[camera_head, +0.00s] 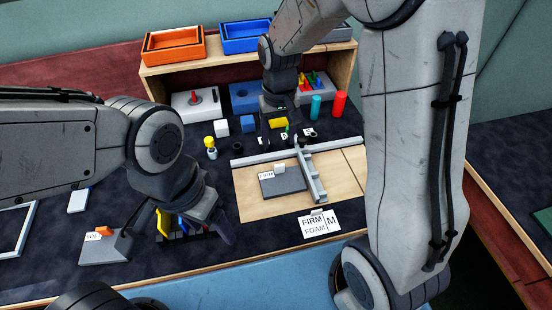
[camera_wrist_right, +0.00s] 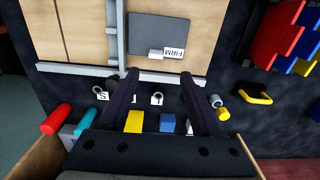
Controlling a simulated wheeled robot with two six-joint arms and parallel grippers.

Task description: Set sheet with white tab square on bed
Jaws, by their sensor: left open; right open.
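The dark grey sheet (camera_head: 283,182) with a white tab (camera_head: 280,168) and a FIRM label lies flat on the wooden bed (camera_head: 250,210), left of the grey cross bar (camera_head: 312,175). In the right wrist view the sheet (camera_wrist_right: 160,33) has a narrow gap to the cross bar and a wider gap to the long rail (camera_wrist_right: 160,76). My right gripper (camera_wrist_right: 158,78) is open and empty, beyond the long rail from the sheet. My left gripper (camera_head: 212,222) is open, low over the mat, left of the bed; its fingers are partly hidden.
A grey sheet with an orange tab (camera_head: 105,250) lies at the left. Coloured pieces (camera_head: 165,225) stand beneath my left gripper. A FIRM FOAM M card (camera_head: 319,224) lies at the bed's front edge. A shelf with an orange bin (camera_head: 174,46) and a blue bin (camera_head: 244,37) stands behind.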

